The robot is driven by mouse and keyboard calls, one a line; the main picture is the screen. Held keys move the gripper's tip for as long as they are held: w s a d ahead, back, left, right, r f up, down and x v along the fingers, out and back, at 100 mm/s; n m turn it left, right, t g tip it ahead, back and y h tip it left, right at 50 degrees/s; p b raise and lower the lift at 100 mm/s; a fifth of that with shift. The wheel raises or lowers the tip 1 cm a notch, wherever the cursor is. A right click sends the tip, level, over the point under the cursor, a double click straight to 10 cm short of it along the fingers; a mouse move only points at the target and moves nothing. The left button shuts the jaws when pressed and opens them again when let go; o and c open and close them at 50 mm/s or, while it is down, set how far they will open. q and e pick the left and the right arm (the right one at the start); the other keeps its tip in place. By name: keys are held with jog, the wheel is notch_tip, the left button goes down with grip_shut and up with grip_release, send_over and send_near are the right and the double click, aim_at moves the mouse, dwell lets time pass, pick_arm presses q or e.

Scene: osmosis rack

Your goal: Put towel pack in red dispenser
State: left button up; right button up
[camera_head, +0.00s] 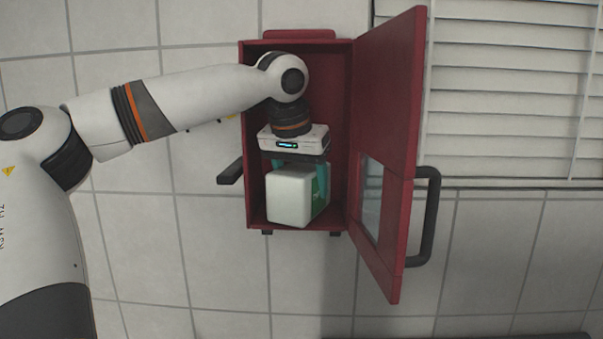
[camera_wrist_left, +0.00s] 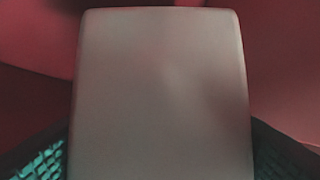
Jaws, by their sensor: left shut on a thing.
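The white towel pack (camera_head: 290,196) with a green side is inside the red dispenser (camera_head: 348,130), low down near its floor. Its door (camera_head: 387,110) stands open to the right. My left gripper (camera_head: 297,172) reaches in from above, shut on the towel pack. In the left wrist view the pack (camera_wrist_left: 160,90) fills the middle as a pale grey face, with dark ribbed fingers and teal at both lower sides. Whether the pack touches the dispenser floor cannot be told. My right gripper is not in view.
The dispenser hangs on a white tiled wall (camera_head: 215,235). A black handle (camera_head: 431,215) sticks out from the open door, and a dark bracket (camera_head: 231,173) juts out on the left. White window blinds (camera_head: 510,100) are at the upper right.

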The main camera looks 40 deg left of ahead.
pick_arm(q)
jog(key=shift+w+f, duration=0.1)
jog(key=shift+f, duration=0.3)
jog(key=shift+s, duration=0.3)
jog(key=o, duration=0.9)
jog(key=shift+o, duration=0.9)
jog(key=shift+w, duration=0.15)
jog(key=b+v, duration=0.2)
jog(key=v, duration=0.5)
jog(key=shift+r, duration=0.35)
